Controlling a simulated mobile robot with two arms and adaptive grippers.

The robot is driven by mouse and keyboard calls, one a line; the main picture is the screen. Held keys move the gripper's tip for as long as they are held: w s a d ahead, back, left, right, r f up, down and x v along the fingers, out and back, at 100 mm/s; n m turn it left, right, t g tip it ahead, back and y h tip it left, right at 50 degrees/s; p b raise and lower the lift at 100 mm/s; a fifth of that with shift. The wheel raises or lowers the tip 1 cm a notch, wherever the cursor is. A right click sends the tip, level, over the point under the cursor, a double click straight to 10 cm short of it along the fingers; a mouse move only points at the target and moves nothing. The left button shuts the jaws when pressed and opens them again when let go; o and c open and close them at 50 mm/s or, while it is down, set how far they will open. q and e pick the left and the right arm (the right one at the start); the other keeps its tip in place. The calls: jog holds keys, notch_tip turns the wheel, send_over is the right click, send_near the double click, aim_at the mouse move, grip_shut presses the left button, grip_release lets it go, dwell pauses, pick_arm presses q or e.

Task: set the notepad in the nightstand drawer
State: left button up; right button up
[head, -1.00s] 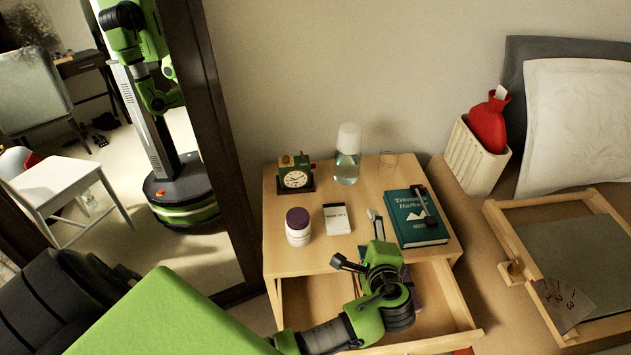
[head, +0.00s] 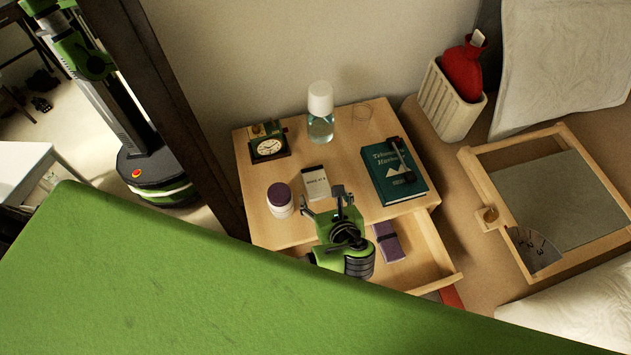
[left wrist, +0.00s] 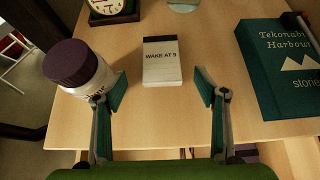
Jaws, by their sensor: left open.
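The notepad (head: 316,182) is small and white with a dark top band, and lies on the nightstand top (head: 357,150). In the left wrist view the notepad (left wrist: 162,64) reads "WAKE AT 9". My left gripper (head: 328,199) is open at the top's front edge, just in front of the notepad. In the left wrist view its fingertips (left wrist: 160,90) are spread wider than the notepad, nothing between them. The nightstand drawer (head: 436,250) is pulled open below; a purple item (head: 388,243) lies in it. My arm hides the drawer's left part. My right gripper is not seen.
A pill bottle (head: 280,200) stands left of the notepad, close to the left finger. A teal book (head: 390,180) lies to the right.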

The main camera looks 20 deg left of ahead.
aim_at(316, 182)
pick_arm(q)
jog(key=x, duration=0.6)
jog(key=shift+w+a+f+b, duration=0.1)
jog(key=shift+w+f+b, duration=0.05)
jog(key=shift+w+b, duration=0.2)
jog(key=c, duration=1.3)
jog(key=shift+c, duration=0.2)
